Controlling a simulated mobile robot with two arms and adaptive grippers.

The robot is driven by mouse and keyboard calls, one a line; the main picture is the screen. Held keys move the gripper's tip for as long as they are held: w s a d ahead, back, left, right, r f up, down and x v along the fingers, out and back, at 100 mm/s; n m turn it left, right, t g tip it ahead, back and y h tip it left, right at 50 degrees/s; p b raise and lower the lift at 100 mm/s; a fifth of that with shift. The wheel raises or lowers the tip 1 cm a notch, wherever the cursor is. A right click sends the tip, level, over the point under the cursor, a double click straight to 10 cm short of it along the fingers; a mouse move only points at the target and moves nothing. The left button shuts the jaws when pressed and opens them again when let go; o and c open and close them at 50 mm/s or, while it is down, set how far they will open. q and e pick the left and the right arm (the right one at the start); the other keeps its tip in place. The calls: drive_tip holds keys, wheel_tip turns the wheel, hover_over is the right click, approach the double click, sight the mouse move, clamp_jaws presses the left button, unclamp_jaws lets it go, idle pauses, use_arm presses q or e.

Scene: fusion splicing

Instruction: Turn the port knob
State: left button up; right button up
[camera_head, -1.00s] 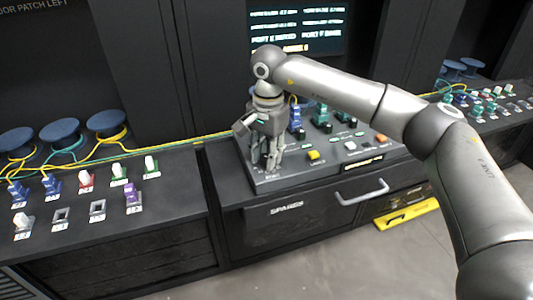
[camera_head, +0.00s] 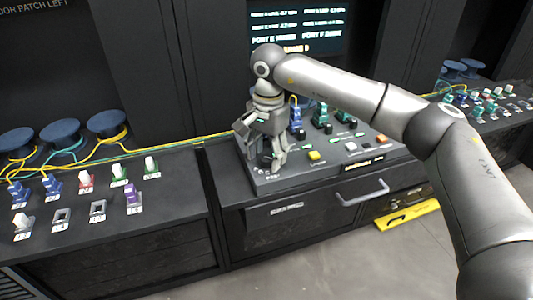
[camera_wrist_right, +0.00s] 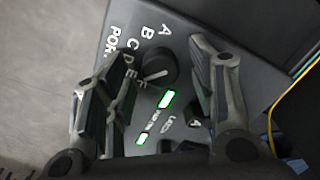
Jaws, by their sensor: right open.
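The port knob (camera_wrist_right: 157,66) is a dark round dial with a pale pointer line, in the upper middle of the right wrist view. Letters A to F curve around its left side and the word PORT is partly hidden by a finger. I cannot tell for sure which letter the line marks. My right gripper (camera_wrist_right: 160,90) is open, its fingers on either side of the knob and apart from it. In the head view my right gripper (camera_head: 270,163) points down over the left end of the console (camera_head: 290,182), with the dark knob partly hidden between its fingers. My left gripper is out of view.
Lit green indicators (camera_wrist_right: 167,99) sit beside the knob. A yellow button (camera_head: 314,155) and several connectors stand farther right on the console. A screen (camera_head: 297,28) hangs behind. A left bench (camera_head: 110,225) holds connectors, and yellow cable runs along the back.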

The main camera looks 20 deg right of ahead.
sight(268, 158)
wheel_tip(268, 158, up, 12)
drive_tip(key=shift+s+f, duration=0.15)
drive_tip(key=shift+d, duration=0.1)
idle(0.5)
